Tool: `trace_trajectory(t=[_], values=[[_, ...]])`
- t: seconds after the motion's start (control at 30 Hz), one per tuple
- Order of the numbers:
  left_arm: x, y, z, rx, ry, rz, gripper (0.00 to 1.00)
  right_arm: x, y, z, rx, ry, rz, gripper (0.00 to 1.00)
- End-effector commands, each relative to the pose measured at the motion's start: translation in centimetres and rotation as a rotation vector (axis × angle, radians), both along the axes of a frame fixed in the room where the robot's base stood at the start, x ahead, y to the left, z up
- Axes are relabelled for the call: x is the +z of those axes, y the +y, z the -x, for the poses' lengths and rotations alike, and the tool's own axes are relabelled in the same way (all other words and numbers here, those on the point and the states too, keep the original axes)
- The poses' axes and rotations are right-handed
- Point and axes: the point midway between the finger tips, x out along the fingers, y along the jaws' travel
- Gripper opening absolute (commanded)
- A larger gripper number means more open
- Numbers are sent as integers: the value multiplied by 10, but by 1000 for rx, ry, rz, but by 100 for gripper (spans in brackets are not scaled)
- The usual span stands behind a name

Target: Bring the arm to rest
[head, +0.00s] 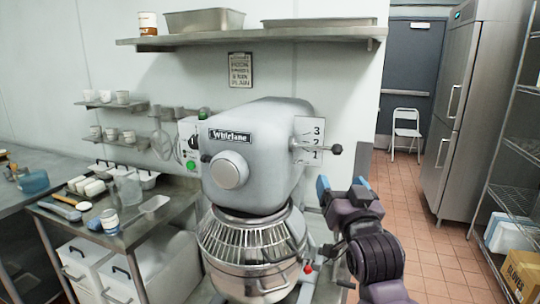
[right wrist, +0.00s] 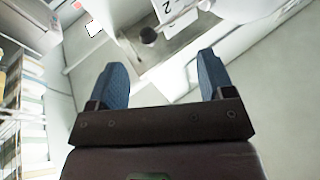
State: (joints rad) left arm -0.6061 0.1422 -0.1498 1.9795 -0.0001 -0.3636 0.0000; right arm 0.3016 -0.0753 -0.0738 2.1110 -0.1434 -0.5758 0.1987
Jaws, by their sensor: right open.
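My right gripper (head: 342,186) is raised in front of the mixer's right side in the head view, with blue fingertips. In the right wrist view its two blue fingers (right wrist: 162,82) stand wide apart with nothing between them. The large grey mixer (head: 262,160) stands at the middle of the head view, with a wire-guarded steel bowl (head: 255,250) below its head. A lever with a dark knob (head: 335,149) sticks out by the number plate (head: 309,140), above the gripper and apart from it. My left gripper does not show.
A steel table (head: 150,232) with jars, tubs and utensils stands at the left. A wall shelf (head: 255,36) holds steel pans above the mixer. A tall steel fridge (head: 455,110), a wire rack (head: 515,200) and a folding chair (head: 405,128) are at the right. The tiled floor (head: 440,250) there is clear.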

Motion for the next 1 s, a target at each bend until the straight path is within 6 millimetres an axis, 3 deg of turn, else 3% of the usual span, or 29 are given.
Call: trace_trajectory(t=[0.27,0.47,0.67,0.8,1.0], values=[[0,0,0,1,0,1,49,-105,-24,16,-20,117,124,75],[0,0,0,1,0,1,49,-210,-51,56,-31,270,201,75],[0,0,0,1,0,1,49,-308,-80,121,-39,453,240,75],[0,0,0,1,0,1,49,-367,-98,179,-45,598,253,75],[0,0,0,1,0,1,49,-416,-116,248,-58,744,271,75]])
